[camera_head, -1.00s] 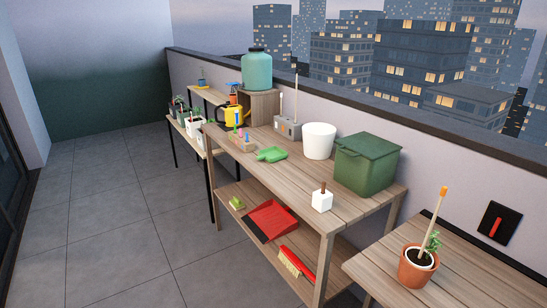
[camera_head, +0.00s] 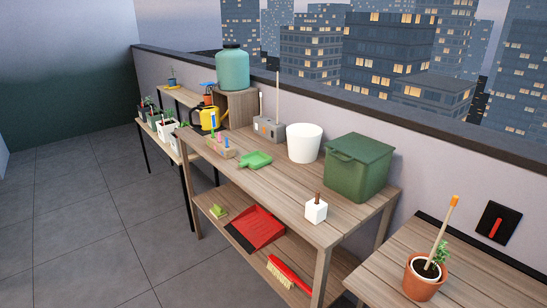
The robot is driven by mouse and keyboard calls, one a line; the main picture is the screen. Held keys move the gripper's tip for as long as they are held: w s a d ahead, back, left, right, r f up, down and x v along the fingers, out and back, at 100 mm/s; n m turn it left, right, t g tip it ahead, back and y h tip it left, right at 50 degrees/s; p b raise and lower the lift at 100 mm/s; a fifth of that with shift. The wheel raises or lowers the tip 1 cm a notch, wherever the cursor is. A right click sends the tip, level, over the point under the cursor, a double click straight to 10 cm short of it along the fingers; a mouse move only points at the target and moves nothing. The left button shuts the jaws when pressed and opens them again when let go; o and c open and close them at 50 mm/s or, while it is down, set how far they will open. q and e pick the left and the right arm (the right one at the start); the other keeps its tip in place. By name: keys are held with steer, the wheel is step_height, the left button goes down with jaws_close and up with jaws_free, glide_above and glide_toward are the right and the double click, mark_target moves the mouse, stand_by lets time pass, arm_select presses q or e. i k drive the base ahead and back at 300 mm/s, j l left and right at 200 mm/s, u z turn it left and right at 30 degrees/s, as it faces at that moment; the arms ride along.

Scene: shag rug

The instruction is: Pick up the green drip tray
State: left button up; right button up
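A small flat green piece with a short narrow end (camera_head: 256,159) lies on the wooden bench top, in front of the white pot. It is the only flat green tray-like thing I see on the bench, though at this size I cannot tell whether it is a drip tray or a scoop. Its upper face is clear, with nothing on it. Neither of my grippers shows in the head view.
On the bench (camera_head: 290,190) stand a white pot (camera_head: 305,143), a lidded green bin (camera_head: 357,168), a white block (camera_head: 316,210) and a wooden peg holder (camera_head: 221,148). A red dustpan (camera_head: 258,228) and red brush (camera_head: 289,273) lie on the lower shelf. A potted plant (camera_head: 422,275) stands at right.

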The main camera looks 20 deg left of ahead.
mark_target(255, 160)
steer(key=i+j+z, duration=0.1)
steer(key=j, duration=0.35)
steer(key=i+j+z, duration=0.1)
steer(key=j, duration=0.35)
steer(key=i+j+z, duration=0.15)
steer(key=j, duration=0.3)
steer(key=i+j+z, duration=0.1)
steer(key=j, duration=0.4)
steer(key=i+j, duration=0.15)
steer(key=j, duration=0.3)
steer(key=i+j, duration=0.1)
steer(key=j, duration=0.4)
steer(key=i+j, duration=0.15)
steer(key=j, duration=0.3)
steer(key=i+j, duration=0.1)
steer(key=j, duration=0.35)
steer(key=z, duration=0.05)
